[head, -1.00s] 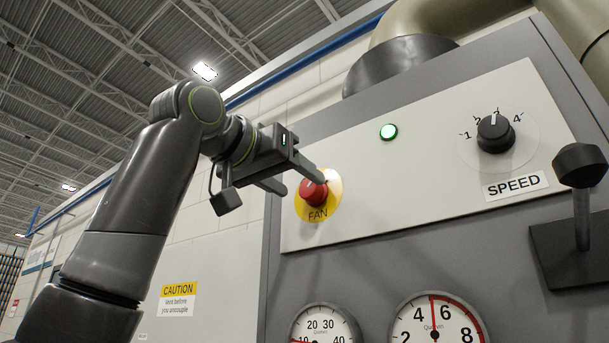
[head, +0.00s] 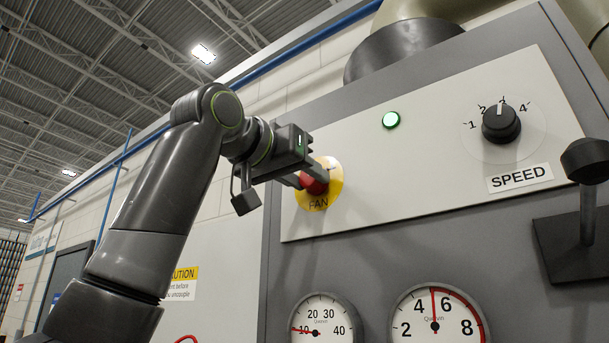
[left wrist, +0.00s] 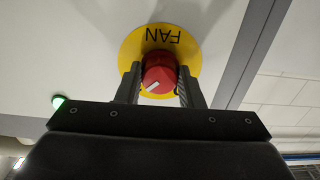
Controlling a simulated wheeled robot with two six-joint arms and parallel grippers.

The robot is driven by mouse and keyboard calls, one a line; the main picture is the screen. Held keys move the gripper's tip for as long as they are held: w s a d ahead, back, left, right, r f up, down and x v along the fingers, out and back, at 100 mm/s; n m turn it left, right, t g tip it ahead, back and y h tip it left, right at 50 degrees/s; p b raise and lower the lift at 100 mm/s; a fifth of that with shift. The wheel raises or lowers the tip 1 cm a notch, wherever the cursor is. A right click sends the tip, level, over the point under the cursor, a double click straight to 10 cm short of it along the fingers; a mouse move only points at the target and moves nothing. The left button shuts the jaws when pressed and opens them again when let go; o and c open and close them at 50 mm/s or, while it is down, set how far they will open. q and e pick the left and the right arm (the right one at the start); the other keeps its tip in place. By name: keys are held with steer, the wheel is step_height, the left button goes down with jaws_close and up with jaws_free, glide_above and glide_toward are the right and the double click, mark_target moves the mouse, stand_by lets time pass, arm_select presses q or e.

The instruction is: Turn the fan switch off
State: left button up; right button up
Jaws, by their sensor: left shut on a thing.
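The fan switch is a red round knob (head: 316,181) on a yellow disc (head: 333,190) marked FAN, on the light panel of the grey cabinet. In the left wrist view the red knob (left wrist: 159,75) carries a white slanted pointer line, and the yellow disc (left wrist: 130,52) shows around it. My left gripper (head: 306,180) is shut on the red knob, with one finger on each side of it in the left wrist view (left wrist: 158,88). The fingers hide part of the knob in the head view. A green lamp (head: 391,120) on the panel is lit. My right gripper is not in view.
A black SPEED knob (head: 501,123) sits to the right, its pointer near 3. A dark lever (head: 586,190) juts out at the right edge. Two round gauges (head: 325,325) and (head: 436,318) are below the panel. Open space lies left of the cabinet.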

arm_select(q)
steer(key=shift+n, duration=1.5)
steer(key=n, duration=0.6)
steer(key=shift+b, duration=0.4)
steer(key=n, duration=0.5)
steer(key=shift+s+b, duration=0.1)
steer(key=shift+b, duration=0.2)
steer(key=shift+r+n, duration=0.1)
steer(key=shift+n, duration=1.8)
steer(key=o, duration=1)
steer(key=shift+b, duration=0.35)
